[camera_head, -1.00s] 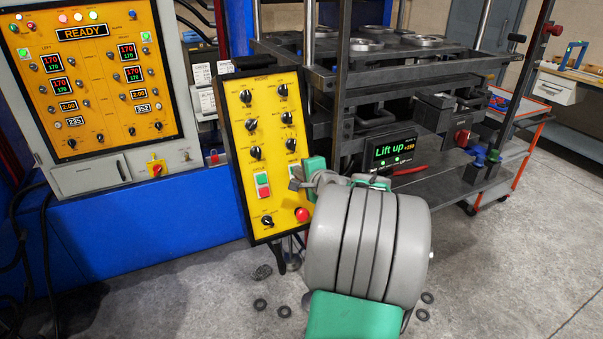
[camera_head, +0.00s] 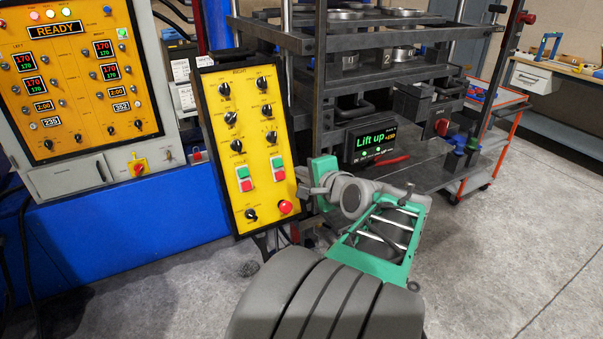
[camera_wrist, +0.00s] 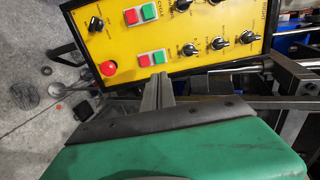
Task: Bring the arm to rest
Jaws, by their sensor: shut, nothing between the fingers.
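My gripper (camera_head: 302,183) is at the lower right of the yellow control panel (camera_head: 243,140) in the head view. In the wrist view its two grey fingers (camera_wrist: 158,90) are together with nothing between them. They point at the panel, just below a red and a green button; whether they touch it I cannot tell. My arm is bent, with its green and grey forearm (camera_head: 383,235) in front of the press and a big grey link (camera_head: 320,300) at the bottom of the head view.
The press (camera_head: 300,100) with dark plates and metal rings stands behind my arm. Its display (camera_head: 370,142) reads "Lift up". A grey cabinet with a "READY" panel (camera_head: 70,80) stands left. A red-framed cart (camera_head: 490,130) is right. Floor (camera_head: 500,270) at right is clear.

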